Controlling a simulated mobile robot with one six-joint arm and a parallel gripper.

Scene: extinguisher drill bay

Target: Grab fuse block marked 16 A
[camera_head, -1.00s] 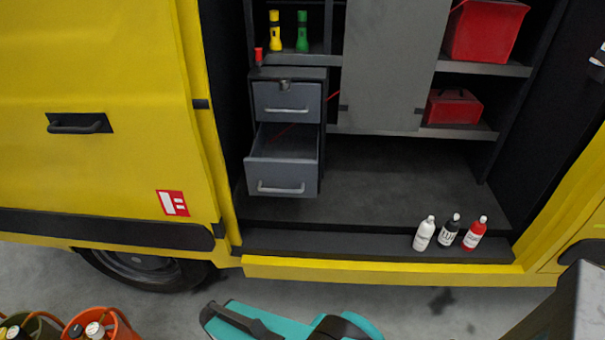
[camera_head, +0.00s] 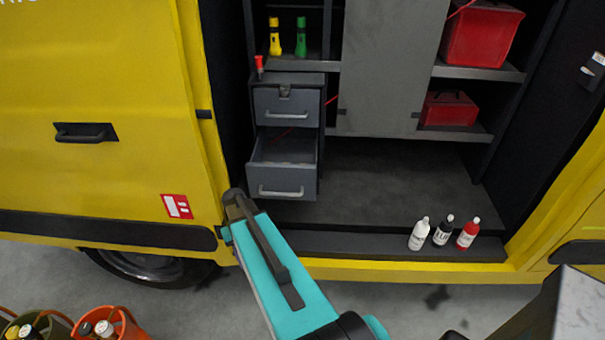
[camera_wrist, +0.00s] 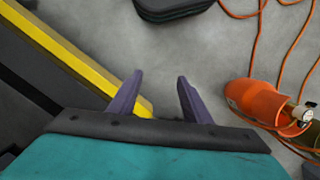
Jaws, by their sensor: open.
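I cannot make out any fuse block marked 16 A in either view. The lower drawer (camera_head: 282,180) of a grey drawer unit in the van stands pulled out, and its contents are too dark and small to tell. The upper drawer (camera_head: 287,103) is shut. In the wrist view my gripper (camera_wrist: 160,76) is open and empty, its two fingers apart over grey floor beside the van's yellow sill. In the head view my teal arm reaches up to just below and left of the open drawer; the fingers cannot be made out there.
Three bottles, white (camera_head: 419,234), black (camera_head: 444,231) and red (camera_head: 467,234), stand on the van's step. Yellow (camera_head: 275,38) and green (camera_head: 301,38) torches stand above the drawers. Red boxes (camera_head: 449,110) sit on shelves.

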